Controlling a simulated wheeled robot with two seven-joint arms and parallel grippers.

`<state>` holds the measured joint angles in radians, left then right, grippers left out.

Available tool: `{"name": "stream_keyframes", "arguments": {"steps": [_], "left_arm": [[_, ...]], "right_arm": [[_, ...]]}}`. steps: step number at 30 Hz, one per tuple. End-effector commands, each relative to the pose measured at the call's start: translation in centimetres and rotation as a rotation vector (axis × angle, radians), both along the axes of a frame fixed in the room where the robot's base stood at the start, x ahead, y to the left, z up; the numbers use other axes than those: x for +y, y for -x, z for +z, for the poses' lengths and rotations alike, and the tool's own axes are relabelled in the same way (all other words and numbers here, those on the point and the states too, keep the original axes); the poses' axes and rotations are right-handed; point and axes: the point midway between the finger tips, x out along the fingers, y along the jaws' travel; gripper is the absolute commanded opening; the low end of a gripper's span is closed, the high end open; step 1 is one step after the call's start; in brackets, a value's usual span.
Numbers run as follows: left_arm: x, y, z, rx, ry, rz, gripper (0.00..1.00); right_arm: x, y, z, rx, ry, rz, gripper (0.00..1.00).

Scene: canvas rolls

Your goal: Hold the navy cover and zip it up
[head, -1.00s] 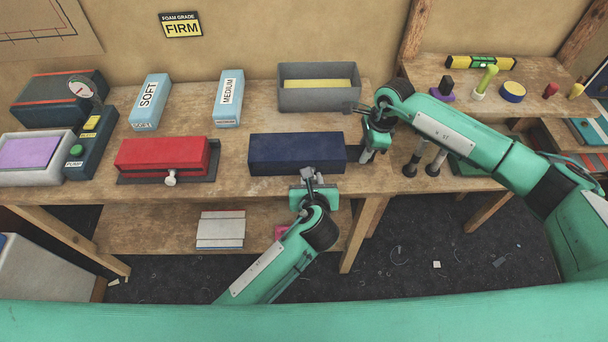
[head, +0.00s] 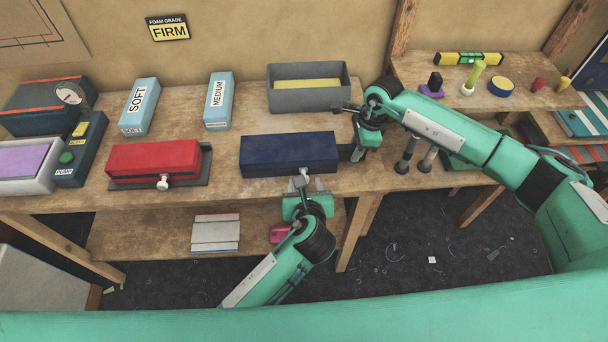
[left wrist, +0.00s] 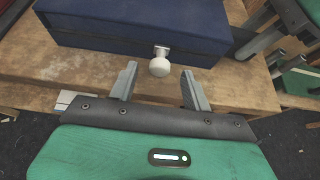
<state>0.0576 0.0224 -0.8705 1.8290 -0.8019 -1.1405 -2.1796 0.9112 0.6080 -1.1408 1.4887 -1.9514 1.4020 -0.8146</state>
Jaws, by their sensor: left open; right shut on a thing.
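The navy cover (head: 280,157) is a long box shape lying on the bench. A white zip knob (head: 304,171) shows at its front face near the right end. In the left wrist view the cover (left wrist: 125,30) is ahead of my left gripper (left wrist: 157,82), whose fingers are open. The knob (left wrist: 160,67) shows between their tips, not gripped. In the head view my left gripper (head: 305,186) is just in front of the cover. My right gripper (head: 350,152) is shut at the cover's right end; the exact contact is partly hidden.
A red cover (head: 160,160) with a white knob lies to the left. Blue SOFT (head: 139,105) and MEDIUM (head: 218,100) blocks and a grey bin (head: 309,75) with yellow foam stand behind. Bare bench lies between the covers.

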Motion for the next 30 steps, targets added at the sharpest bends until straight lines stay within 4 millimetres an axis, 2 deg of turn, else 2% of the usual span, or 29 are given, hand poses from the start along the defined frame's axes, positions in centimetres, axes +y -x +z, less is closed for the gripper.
{"name": "stream_keyframes", "arguments": {"steps": [6,12,16,24,25,28,30], "left_arm": [[0.0,4.4,2.2,-0.001,0.001,-0.002,0.49],[0.0,7.1,3.5,0.0,0.0,-0.001,0.49],[0.0,7.7,3.9,-0.001,0.0,-0.001,0.49],[0.0,7.9,4.0,-0.001,-0.001,0.0,0.49],[0.0,7.9,4.0,-0.001,-0.001,0.0,0.49],[0.0,7.9,4.0,-0.001,-0.001,0.0,0.49],[0.0,7.9,4.0,-0.001,-0.001,0.0,0.49]], "right_arm": [[0.0,0.0,-0.1,0.0,0.001,-0.001,0.0],[-0.1,0.0,-0.1,0.0,0.001,-0.001,0.0],[-0.1,0.0,-0.1,0.0,0.001,-0.001,0.0],[-0.1,0.0,0.0,0.0,0.001,-0.001,0.0],[-0.1,0.0,0.0,0.0,0.002,-0.001,0.29],[-0.1,0.0,0.0,0.0,0.001,-0.001,0.49],[-0.1,0.0,0.0,0.0,0.001,-0.001,0.51]]}}
